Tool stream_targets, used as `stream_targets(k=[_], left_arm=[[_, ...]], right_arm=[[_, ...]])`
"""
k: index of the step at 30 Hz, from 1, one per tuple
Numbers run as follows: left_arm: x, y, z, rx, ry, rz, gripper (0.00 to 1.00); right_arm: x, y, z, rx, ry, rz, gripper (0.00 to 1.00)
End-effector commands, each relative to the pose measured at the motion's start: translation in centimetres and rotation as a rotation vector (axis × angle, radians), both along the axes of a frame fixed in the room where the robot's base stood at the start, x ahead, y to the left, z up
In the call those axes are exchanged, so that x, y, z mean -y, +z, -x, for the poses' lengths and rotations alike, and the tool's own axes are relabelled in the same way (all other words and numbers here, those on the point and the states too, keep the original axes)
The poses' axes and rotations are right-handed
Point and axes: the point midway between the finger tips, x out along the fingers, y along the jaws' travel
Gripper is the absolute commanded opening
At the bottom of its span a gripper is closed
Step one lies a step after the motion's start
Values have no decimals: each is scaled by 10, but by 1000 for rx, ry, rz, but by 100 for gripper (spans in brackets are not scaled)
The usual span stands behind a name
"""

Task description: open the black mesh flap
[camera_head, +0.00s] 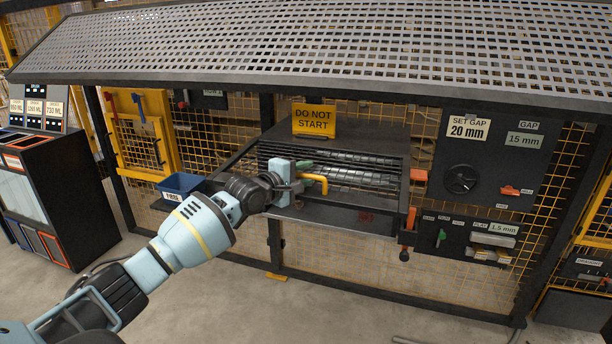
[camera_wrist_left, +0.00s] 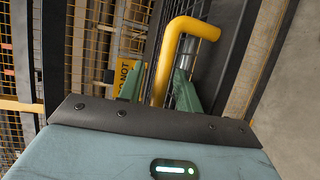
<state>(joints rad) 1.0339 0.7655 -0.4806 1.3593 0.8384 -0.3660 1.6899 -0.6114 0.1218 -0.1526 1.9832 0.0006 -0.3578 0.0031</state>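The black mesh flap (camera_head: 372,172) is in the middle of the head view, in front of dark rollers, and looks shut. Its yellow bent handle (camera_head: 316,180) sticks out at the front left; the handle also shows large in the left wrist view (camera_wrist_left: 162,70). My left gripper (camera_head: 304,172) is at the handle. Its green fingers (camera_wrist_left: 157,88) stand apart, one on each side of the yellow bar, with a gap visible on the left. I cannot tell whether the right finger touches it. My right gripper is out of view.
A yellow "DO NOT START" sign (camera_head: 314,120) stands above the flap. A blue bin (camera_head: 182,186) hangs at the left. A control panel with a gap dial (camera_head: 461,179) is at the right. A perforated hood (camera_head: 330,45) overhangs everything. The floor in front is clear.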

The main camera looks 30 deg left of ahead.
Motion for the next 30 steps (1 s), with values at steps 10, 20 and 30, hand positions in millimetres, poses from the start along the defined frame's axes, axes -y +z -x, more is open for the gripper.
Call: stream_targets(k=[10, 20, 30], left_arm=[[1, 0, -5, 1, 0, -1, 34], [1, 0, -5, 1, 0, -1, 0], [2, -7, -5, 7, -2, -2, 0]], right_arm=[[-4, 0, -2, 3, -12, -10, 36], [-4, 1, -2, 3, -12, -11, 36], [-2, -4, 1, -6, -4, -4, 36]])
